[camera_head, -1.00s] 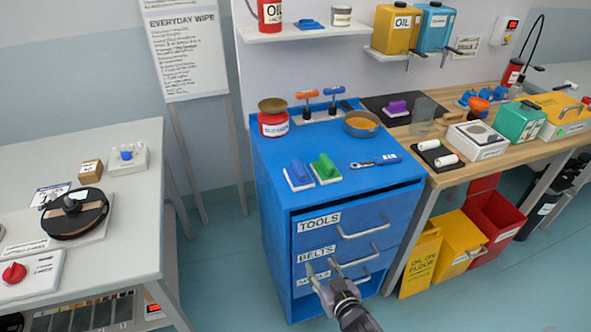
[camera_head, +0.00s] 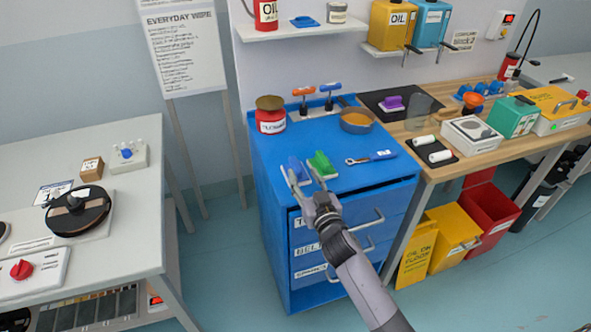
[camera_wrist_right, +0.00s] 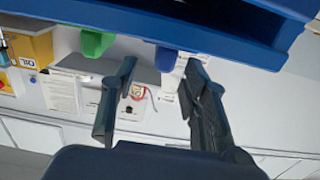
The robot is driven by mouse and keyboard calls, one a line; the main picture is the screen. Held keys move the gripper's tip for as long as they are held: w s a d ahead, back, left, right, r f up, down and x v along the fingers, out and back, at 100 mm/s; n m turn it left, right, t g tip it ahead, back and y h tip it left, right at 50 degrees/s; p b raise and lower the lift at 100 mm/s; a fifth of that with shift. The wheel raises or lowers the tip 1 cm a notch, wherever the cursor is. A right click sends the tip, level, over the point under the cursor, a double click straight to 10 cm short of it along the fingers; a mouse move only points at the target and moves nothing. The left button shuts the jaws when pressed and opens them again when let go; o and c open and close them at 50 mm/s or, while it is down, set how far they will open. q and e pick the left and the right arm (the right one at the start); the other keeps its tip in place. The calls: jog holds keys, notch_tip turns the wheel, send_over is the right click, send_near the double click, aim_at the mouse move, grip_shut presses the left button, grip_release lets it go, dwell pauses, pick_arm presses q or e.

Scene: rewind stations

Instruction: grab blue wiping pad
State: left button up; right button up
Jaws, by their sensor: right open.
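The blue wiping pad (camera_head: 297,167), a blue handle on a white base, sits on the top of the blue drawer cabinet (camera_head: 262,172) near its front edge. The green wiping pad (camera_head: 321,163) stands just right of it. My right gripper (camera_head: 301,178) is open and empty, its fingers overlapping the blue pad in the head view. In the wrist view my gripper (camera_wrist_right: 158,80) points toward the blue pad (camera_wrist_right: 166,58), which appears between the fingertips and beyond them, with the green pad (camera_wrist_right: 93,42) to the left. My left gripper is not in view.
A wrench (camera_head: 372,158) lies right of the pads. A red can (camera_head: 270,118) and an orange-filled bowl (camera_head: 356,121) stand farther back on the cabinet. A purple pad (camera_head: 391,103) is on a dark mat on the wooden bench. A grey table is at left.

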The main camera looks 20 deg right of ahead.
aim_at(292, 156)
jog(key=shift+w+a+p, duration=0.15)
jog(key=shift+w+a, duration=0.05)
jog(key=shift+w, duration=1.3)
jog(key=shift+w+a+p, duration=0.15)
jog(key=shift+w, duration=1.3)
jog(key=shift+s, duration=0.1)
jog(key=shift+c, duration=0.2)
grip_shut()
